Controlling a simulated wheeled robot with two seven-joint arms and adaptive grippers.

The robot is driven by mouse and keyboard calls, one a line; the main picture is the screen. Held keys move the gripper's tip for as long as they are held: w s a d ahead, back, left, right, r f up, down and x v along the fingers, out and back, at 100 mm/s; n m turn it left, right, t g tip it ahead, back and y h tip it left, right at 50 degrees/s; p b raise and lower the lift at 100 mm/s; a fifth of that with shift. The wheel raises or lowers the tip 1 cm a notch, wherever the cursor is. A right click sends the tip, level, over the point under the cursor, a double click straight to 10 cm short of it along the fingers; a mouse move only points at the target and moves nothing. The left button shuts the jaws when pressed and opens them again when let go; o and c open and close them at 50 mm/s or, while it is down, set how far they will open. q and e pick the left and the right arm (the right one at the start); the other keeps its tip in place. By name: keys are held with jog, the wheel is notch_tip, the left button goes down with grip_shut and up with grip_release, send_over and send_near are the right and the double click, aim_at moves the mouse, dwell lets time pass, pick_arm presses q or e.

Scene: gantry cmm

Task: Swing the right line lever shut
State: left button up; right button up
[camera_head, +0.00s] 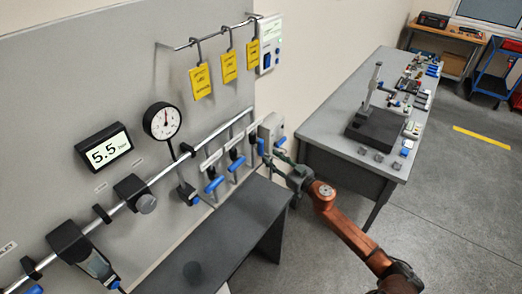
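A row of small line levers with blue handles hangs below the silver pipe on the grey wall panel. The left line lever (214,184) and the middle line lever (236,163) hang clear of my arm. The right line lever (261,147) is at the right end of the row, and its lower part is close to my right gripper. My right gripper (271,159) is at the end of a copper-coloured arm coming from the lower right. It is small here, and I cannot tell whether its fingers touch the lever or are open. My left gripper is out of view.
A dark bench (215,245) stands below the levers. A pressure gauge (162,121), a 5.5 bar display (104,149) and another blue-handled valve (187,193) are to the left. Yellow tags (228,67) hang above. A grey table (325,120) with equipment stands to the right.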

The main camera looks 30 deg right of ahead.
aim_at(261, 149)
jog(key=w, duration=0.2)
jog(key=w+a, duration=0.1)
jog(key=w, duration=0.4)
jog(key=shift+w+a, duration=0.1)
jog(key=shift+a, duration=0.15)
jog(key=shift+c, duration=0.7)
grip_shut()
